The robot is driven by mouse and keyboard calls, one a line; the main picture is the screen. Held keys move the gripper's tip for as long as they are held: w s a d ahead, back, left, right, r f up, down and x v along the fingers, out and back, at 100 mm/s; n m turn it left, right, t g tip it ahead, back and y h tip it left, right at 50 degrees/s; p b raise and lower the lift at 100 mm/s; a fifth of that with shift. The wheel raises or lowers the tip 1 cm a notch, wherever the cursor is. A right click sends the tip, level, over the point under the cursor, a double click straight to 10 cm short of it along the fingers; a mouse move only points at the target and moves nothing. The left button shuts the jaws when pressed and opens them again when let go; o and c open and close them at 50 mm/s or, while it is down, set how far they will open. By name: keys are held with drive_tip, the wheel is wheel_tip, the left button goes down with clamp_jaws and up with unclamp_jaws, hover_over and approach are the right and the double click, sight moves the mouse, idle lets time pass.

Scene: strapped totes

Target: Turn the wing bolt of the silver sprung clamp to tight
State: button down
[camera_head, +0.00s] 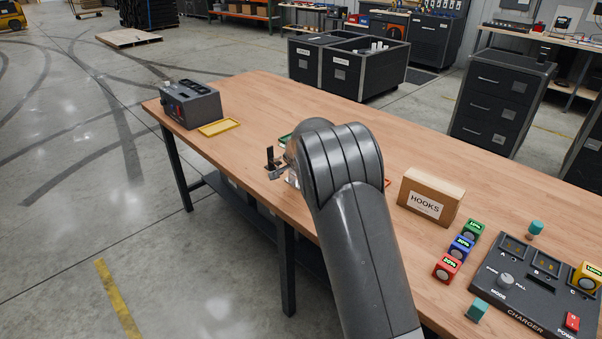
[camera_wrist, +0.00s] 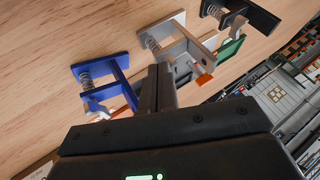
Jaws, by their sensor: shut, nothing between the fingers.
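The silver sprung clamp (camera_wrist: 185,72) is in the middle of the wrist view, with a coil spring on its left and an orange tip (camera_wrist: 204,79) at its lower right. I cannot clearly make out its wing bolt or tell how tight it is. My gripper (camera_wrist: 161,72) is shut and empty, its dark fingers reaching up close to the silver clamp's lower left and overlapping it in the picture. I cannot tell if they touch. A blue sprung clamp (camera_wrist: 88,68) is left of it, a black one (camera_wrist: 262,17) upper right. In the head view my arm hides most of this area.
The clamps are by the wooden table (camera_head: 250,105). A cardboard HOOKS box (camera_head: 431,196), several coloured cubes and a charger panel (camera_head: 530,285) are to the right. A grey device (camera_head: 190,104) and a yellow frame (camera_head: 219,127) are at the left end. The table's far middle is clear.

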drive_tip(key=shift+a+m+h, duration=0.3)
drive_tip(key=shift+m+h, duration=0.2)
drive_tip(key=shift+m, duration=0.2)
drive_tip(key=shift+w+a+m+g+h, duration=0.15)
drive_tip(key=shift+a+m+h, duration=0.25)
drive_tip(key=shift+m, duration=0.45)
drive_tip(key=shift+s+a+m+g+h, duration=0.1)
drive_tip(key=shift+a+m+g+h, duration=0.05)
drive_tip(key=shift+m+h, duration=0.6)
drive_tip(key=m, duration=0.1)
drive_tip(key=m+g+h, duration=0.1)
drive_tip(key=a+m+h, duration=0.1)
drive_tip(key=m, duration=0.1)
drive_tip(key=shift+w, duration=0.35)
drive_tip(key=m, duration=0.1)
drive_tip(key=m+g+h, duration=0.1)
drive_tip(key=shift+w+a+m+g, duration=0.2)
drive_tip(key=shift+w+m+g, duration=0.1)
drive_tip(key=shift+w+m, duration=0.1)
drive_tip(key=shift+w+a, duration=0.25)
drive_tip(key=shift+w, duration=0.1)
drive_tip(key=shift+w+a, duration=0.1)
drive_tip(key=shift+w, duration=0.25)
